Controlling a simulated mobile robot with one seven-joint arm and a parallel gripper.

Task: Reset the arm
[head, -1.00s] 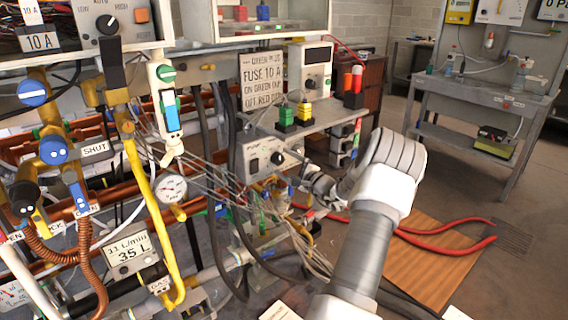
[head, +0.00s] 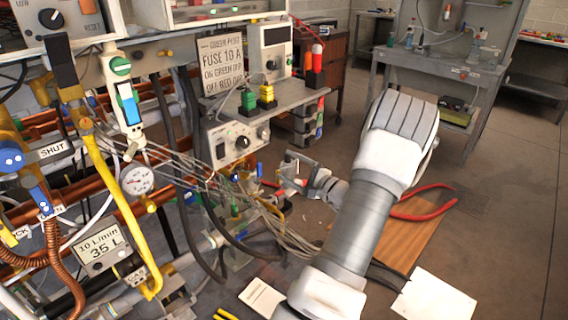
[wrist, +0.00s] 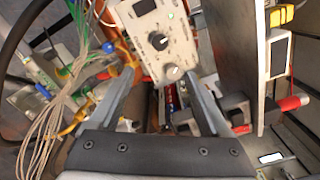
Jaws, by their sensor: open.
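My arm reaches up from the lower middle of the head view and bends back down at the elbow. My gripper (head: 298,172) is in front of the bench with the knobbed control box (head: 236,140). In the wrist view my gripper (wrist: 152,98) shows two grey fingers spread apart with nothing held between them. The control box (wrist: 158,45) with its two knobs and small display lies beyond the fingertips. A bundle of pale wires (wrist: 62,105) runs left of the left finger.
Pipes, a yellow hose (head: 108,200) and a pressure gauge (head: 137,179) crowd the left. A grey workbench (head: 425,75) stands at the back. Open floor lies at right.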

